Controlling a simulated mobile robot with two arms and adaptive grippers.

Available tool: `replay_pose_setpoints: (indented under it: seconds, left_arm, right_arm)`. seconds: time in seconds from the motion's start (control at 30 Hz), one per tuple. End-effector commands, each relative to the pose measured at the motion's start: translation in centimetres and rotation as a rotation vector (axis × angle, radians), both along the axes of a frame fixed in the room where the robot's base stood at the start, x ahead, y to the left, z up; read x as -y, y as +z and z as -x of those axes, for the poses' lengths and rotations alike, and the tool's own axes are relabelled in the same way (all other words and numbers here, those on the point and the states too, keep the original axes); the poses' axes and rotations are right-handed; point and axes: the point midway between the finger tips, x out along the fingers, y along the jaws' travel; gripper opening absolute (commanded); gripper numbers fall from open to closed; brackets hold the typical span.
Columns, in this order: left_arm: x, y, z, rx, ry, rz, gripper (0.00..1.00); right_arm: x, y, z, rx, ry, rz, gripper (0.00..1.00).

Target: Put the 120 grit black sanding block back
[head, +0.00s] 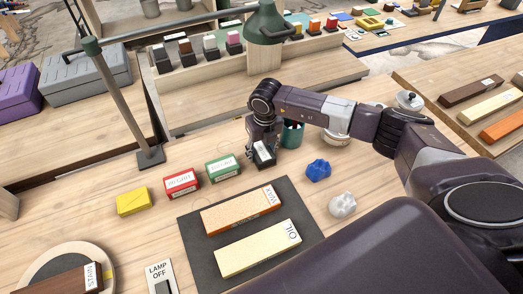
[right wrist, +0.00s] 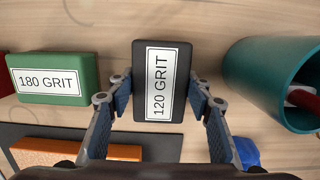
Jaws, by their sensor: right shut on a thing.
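The black sanding block (right wrist: 160,85) with a white "120 GRIT" label is between the two fingers of my right gripper (right wrist: 160,105). The fingers press on its left and right sides. In the head view the block (head: 264,154) shows at the tip of my right gripper (head: 262,142), to the right of the green block. I cannot tell whether it touches the table. The green "180 GRIT" block (right wrist: 48,78) lies to its left, in a row with the red block (head: 182,183) and the yellow block (head: 133,201). My left gripper is not in view.
A teal cup (right wrist: 270,80) stands close to the right of the held block. A dark mat (head: 208,247) with WAX and OIL boards lies in front. A blue crumpled cloth (head: 318,169) and a white one (head: 342,205) lie to the right. A lamp (head: 150,155) stands behind.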

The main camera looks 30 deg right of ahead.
Motion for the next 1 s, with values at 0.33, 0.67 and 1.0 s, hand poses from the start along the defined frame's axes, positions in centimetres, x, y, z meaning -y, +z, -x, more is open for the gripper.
replay_pose_setpoints:
  seconds: [0.33, 0.67, 1.0]
  left_arm:
    - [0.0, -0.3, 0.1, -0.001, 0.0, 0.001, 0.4]
    - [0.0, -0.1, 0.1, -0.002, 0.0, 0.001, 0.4]
    - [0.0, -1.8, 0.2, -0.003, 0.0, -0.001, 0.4]
  right_arm:
    - [0.0, -0.3, 0.0, 0.0, 0.0, 0.0, 0.63]
    - [0.0, 0.0, 0.0, 0.0, 0.0, 0.0, 0.64]
    - [0.0, 5.3, 0.5, 0.006, 0.003, 0.001, 0.64]
